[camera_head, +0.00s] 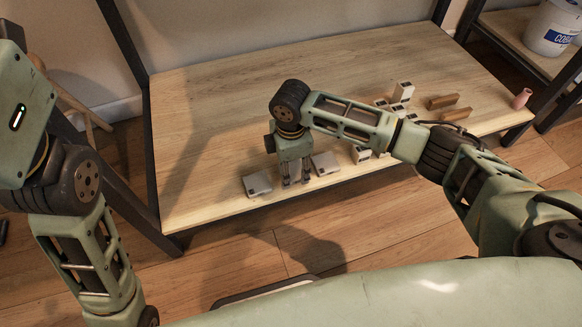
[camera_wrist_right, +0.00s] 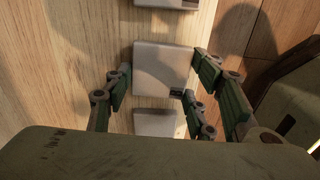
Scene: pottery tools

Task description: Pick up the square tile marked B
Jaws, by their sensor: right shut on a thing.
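My right gripper (camera_head: 295,183) points down over the front part of the wooden shelf board (camera_head: 215,130). In the right wrist view, its fingers stand on both sides of a pale square tile (camera_wrist_right: 163,68) and are shut on it. A small dark mark shows near one corner of this tile, but I cannot read it. A similar pale tile (camera_head: 258,184) lies just left of the gripper, and another (camera_head: 325,163) lies just right. Their letters are not legible. My left arm shows at the left, but its gripper is out of view.
To the right are several white blocks (camera_head: 403,92), two brown wooden blocks (camera_head: 442,102) and a small pink vase (camera_head: 522,98). A white bucket (camera_head: 552,28) stands on another shelf at the top right. Dark posts frame the board. Its back left is clear.

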